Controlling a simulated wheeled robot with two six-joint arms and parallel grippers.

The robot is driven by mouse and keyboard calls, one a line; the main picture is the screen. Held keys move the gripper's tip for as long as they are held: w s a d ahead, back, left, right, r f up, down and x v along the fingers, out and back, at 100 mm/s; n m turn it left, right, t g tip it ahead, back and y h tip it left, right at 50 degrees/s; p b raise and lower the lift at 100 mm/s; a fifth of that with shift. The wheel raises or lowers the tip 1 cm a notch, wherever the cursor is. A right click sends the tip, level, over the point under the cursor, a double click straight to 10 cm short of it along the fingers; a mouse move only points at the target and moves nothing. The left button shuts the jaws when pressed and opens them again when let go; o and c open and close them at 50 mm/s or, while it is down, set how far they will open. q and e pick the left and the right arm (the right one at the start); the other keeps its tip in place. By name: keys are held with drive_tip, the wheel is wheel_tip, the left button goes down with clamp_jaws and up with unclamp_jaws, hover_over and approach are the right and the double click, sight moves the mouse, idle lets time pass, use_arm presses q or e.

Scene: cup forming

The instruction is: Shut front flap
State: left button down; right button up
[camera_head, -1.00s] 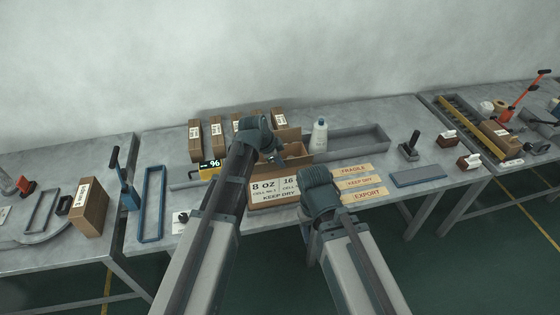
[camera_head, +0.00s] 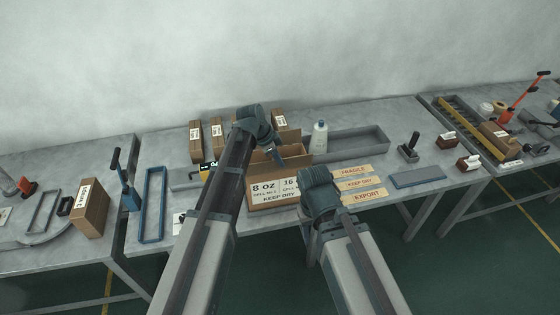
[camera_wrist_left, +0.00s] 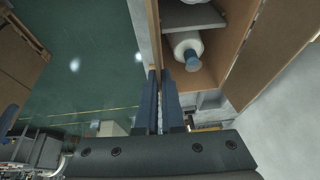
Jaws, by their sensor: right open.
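The open carton (camera_head: 296,158) stands mid-table, printed labels (camera_head: 268,188) across its front. My left gripper (camera_head: 281,160) is over its front side. In the left wrist view, my left fingers (camera_wrist_left: 163,75) are close together with a narrow gap, at the end of a thin brown carton panel (camera_wrist_left: 153,30). I cannot tell whether that panel is the front flap or the wall, and no grip on it shows. A white bottle with a blue cap (camera_wrist_left: 188,50) and a grey divider (camera_wrist_left: 192,18) show inside. My right gripper (camera_head: 318,188) is low at the carton's right front; its fingertips are hidden.
A white bottle (camera_head: 319,137) and a grey tray (camera_head: 358,142) stand behind and right of the carton. Several small brown boxes (camera_head: 195,135) line the back.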

use_arm(q)
drive_tip(key=shift+w+a+f+n+g+h+b, duration=0.1)
drive_tip(key=shift+w+a+n+g+h+b, duration=0.2)
drive_tip(key=shift+g, duration=0.35)
drive_tip(key=shift+w+d+f+n+g+h+b, duration=0.1)
drive_tip(key=shift+w+g+b, duration=0.15)
drive_tip(key=shift+w+g, duration=0.35)
drive_tip(key=shift+w+a+f+n+g+h+b, duration=0.1)
drive_tip(key=shift+w+a+g+h+b, duration=0.15)
drive_tip(key=shift+g, duration=0.8)
drive_tip(key=shift+r, duration=0.1)
drive_tip(key=c, duration=1)
unclamp_jaws()
drive_tip(key=shift+c, duration=0.2)
drive_tip(key=shift+r, duration=0.15)
